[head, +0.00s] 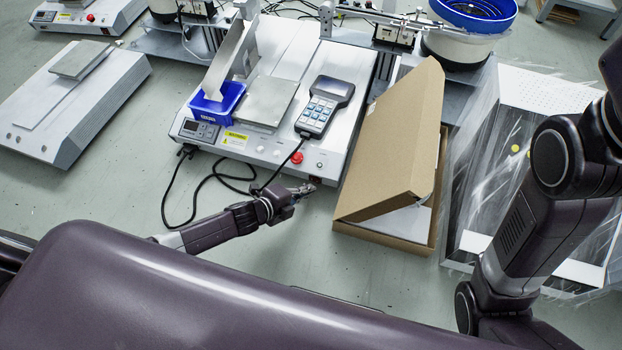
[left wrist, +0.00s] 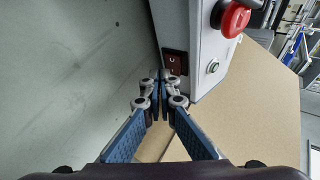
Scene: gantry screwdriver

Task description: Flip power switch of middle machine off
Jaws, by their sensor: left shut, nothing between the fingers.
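The middle machine (head: 300,50) is a light grey unit in the head view. Its power switch (head: 315,180) is a small dark rocker low on the front face near the right corner. It shows larger in the left wrist view (left wrist: 175,62), with a dark red rocker. My left gripper (head: 305,189) is shut and empty, with its fingertips just in front of the switch. In the left wrist view the fingertips (left wrist: 163,76) appear at the switch's lower edge; whether they touch cannot be told. My right gripper is out of view; only its arm shows at the right.
A red emergency button (left wrist: 235,18) sits near the switch. An open cardboard box (head: 395,150) stands close to the machine's right side. A black cable (head: 215,175) hangs in front. A handheld keypad (head: 325,105) and blue bin (head: 218,103) are on top.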

